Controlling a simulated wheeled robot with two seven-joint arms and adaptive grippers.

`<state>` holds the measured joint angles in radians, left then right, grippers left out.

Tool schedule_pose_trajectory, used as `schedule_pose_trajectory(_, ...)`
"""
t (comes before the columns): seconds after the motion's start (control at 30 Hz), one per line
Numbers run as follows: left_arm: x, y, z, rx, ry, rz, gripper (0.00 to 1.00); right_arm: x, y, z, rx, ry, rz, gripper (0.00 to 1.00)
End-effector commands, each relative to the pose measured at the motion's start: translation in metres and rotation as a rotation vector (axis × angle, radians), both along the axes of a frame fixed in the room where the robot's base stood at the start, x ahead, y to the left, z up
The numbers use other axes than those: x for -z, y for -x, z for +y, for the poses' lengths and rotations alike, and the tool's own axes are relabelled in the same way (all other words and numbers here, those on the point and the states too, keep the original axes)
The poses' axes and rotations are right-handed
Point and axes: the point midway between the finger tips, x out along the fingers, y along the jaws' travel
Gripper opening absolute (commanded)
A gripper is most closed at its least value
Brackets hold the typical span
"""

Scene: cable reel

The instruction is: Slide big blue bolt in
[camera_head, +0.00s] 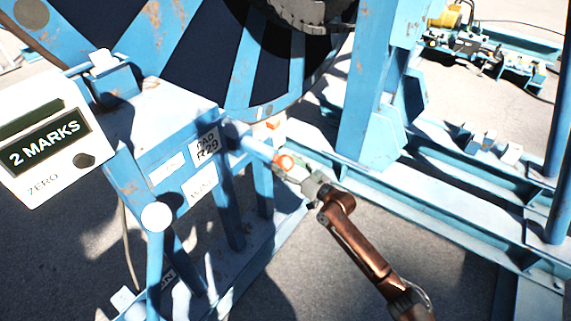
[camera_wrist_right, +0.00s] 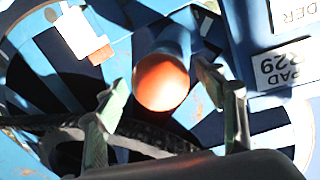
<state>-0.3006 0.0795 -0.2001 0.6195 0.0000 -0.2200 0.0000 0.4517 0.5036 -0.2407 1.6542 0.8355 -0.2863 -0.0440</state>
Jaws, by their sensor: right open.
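In the right wrist view the bolt's orange end (camera_wrist_right: 161,82) lies between and beyond the fingertips. My right gripper (camera_head: 287,166) is at the bolt's end in the head view, its arm coming from the lower right. In the right wrist view the two fingers (camera_wrist_right: 168,100) are spread apart, one on each side of the orange end. Contact cannot be told. My left gripper is not in view.
A white counter box reading 2 MARKS (camera_head: 45,145) stands at the left. The large blue reel (camera_head: 240,65) fills the back. A blue upright post (camera_head: 362,90) and blue floor rails (camera_head: 440,205) lie right of the bolt. A white-and-orange part (camera_wrist_right: 82,35) shows beside the bolt.

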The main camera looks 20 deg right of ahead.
Motion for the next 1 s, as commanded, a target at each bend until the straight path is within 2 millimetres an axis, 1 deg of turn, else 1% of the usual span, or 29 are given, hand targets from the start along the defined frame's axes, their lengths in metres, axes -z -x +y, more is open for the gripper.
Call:
schedule_pose_trajectory(0.13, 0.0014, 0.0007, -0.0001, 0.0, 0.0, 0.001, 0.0, 0.0006, -0.007, 0.0039, 0.0, 0.0, 0.001, 0.64)
schedule_pose_trajectory(0.37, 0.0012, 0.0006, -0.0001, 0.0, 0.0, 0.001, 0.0, 0.0, -0.0075, 0.0041, 0.0, -0.001, 0.0, 0.64)
schedule_pose_trajectory(0.4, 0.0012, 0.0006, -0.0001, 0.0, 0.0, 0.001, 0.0, 0.0, -0.0075, 0.0041, 0.0, 0.0, 0.0, 0.62)
schedule_pose_trajectory(1.0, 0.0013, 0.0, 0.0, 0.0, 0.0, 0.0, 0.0, 0.0002, -0.0075, 0.0036, 0.001, 0.0, 0.0, 0.21)
